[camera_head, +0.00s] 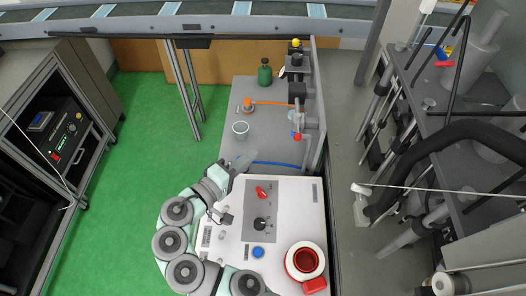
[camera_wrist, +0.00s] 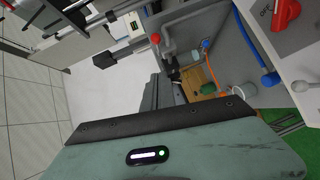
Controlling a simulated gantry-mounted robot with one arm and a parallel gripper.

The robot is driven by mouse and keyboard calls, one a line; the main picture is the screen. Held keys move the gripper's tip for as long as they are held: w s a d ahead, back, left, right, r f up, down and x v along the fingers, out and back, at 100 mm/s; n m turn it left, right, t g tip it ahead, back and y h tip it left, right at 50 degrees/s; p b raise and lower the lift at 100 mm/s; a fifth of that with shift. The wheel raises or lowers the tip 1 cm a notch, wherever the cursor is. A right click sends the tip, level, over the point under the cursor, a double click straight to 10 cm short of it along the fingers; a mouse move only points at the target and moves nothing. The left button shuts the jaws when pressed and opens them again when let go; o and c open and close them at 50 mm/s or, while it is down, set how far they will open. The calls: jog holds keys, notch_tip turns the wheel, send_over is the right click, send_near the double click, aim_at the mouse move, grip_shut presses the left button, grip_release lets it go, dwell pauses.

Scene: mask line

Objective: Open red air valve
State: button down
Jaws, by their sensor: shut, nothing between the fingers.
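A small red handle (camera_head: 297,137) sits on the grey pipe fitting (camera_head: 309,123) at the right edge of the grey table. It also shows in the wrist view as a red knob (camera_wrist: 155,38) on a pale fitting. A separate red switch (camera_head: 261,192) is on the white control panel; in the wrist view it (camera_wrist: 286,14) is at the upper right beside an OFF label.
A blue hose (camera_head: 275,164) and an orange hose (camera_head: 270,102) run over the grey table (camera_head: 262,125). A pale cup (camera_head: 240,128) and green bottle (camera_head: 264,72) stand there. A black knob (camera_head: 260,223) and red-ringed part (camera_head: 305,261) are on the panel (camera_head: 290,220).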

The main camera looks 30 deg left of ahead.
send_near(298, 129)
jog(key=w+a, duration=0.2)
jog(key=d, duration=0.1)
jog(key=w+d+f, duration=0.1)
jog(key=shift+w+d, duration=0.2)
jog(key=shift+d, duration=0.1)
